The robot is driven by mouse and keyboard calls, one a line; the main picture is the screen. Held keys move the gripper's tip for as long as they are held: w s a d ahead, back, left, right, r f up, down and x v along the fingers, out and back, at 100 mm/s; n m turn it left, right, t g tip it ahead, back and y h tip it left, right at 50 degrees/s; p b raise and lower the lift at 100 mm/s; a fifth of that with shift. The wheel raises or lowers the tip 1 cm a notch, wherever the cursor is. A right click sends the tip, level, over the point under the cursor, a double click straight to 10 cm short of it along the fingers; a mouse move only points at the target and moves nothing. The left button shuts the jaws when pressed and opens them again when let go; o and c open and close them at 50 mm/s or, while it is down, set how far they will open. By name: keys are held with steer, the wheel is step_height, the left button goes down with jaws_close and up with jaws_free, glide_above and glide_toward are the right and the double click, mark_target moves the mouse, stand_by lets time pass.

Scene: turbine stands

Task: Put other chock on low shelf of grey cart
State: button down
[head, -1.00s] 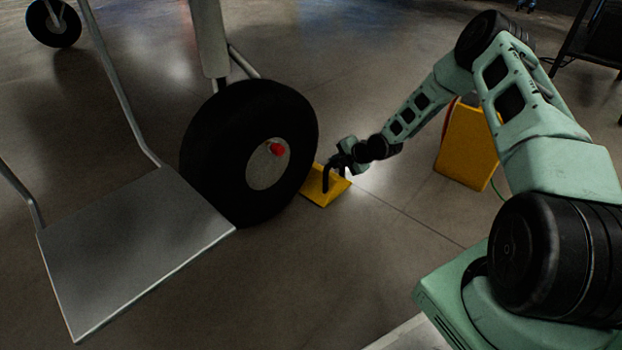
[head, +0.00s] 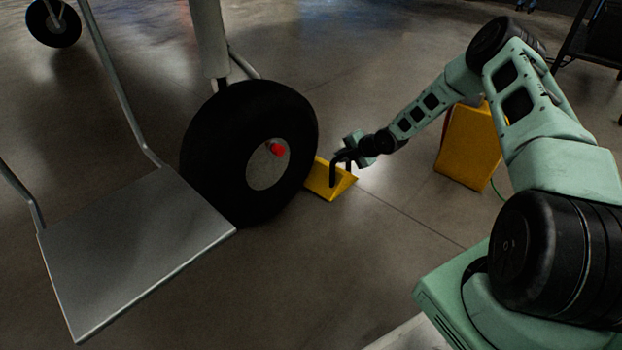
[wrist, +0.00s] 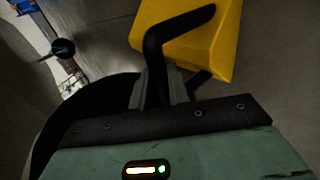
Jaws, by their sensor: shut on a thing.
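A yellow chock (head: 321,186) with a black bent handle is on the right side of a large black tire (head: 225,140), in the head view. My gripper (head: 345,160) is shut on the chock's handle. In the wrist view the black handle (wrist: 178,32) runs down between the fingers, with the yellow chock body (wrist: 222,50) beyond it. I cannot tell whether the chock touches the floor or the tire. The grey cart cannot be identified for certain; a grey metal plate (head: 130,255) with tube uprights is at the left.
A yellow box-like object (head: 468,145) stands on the floor behind my arm. A dark stand (head: 595,45) is at the top right, and a small wheel (head: 53,24) at the top left. The floor in front of the tire is clear.

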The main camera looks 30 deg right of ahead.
steer(key=s+d+r+p, duration=0.2)
steer(key=s+p, duration=0.1)
steer(key=s, duration=0.4)
steer(key=s+d+r+p, duration=0.2)
steer(key=s+d+p, duration=0.1)
steer(key=s, duration=0.3)
steer(key=s+d+r+p, duration=0.2)
steer(key=s+p, duration=0.3)
steer(key=s, duration=0.2)
steer(key=shift+s+d, duration=0.25)
steer(key=shift+s, duration=0.05)
stand_by(0.6)
steer(key=shift+r, duration=0.15)
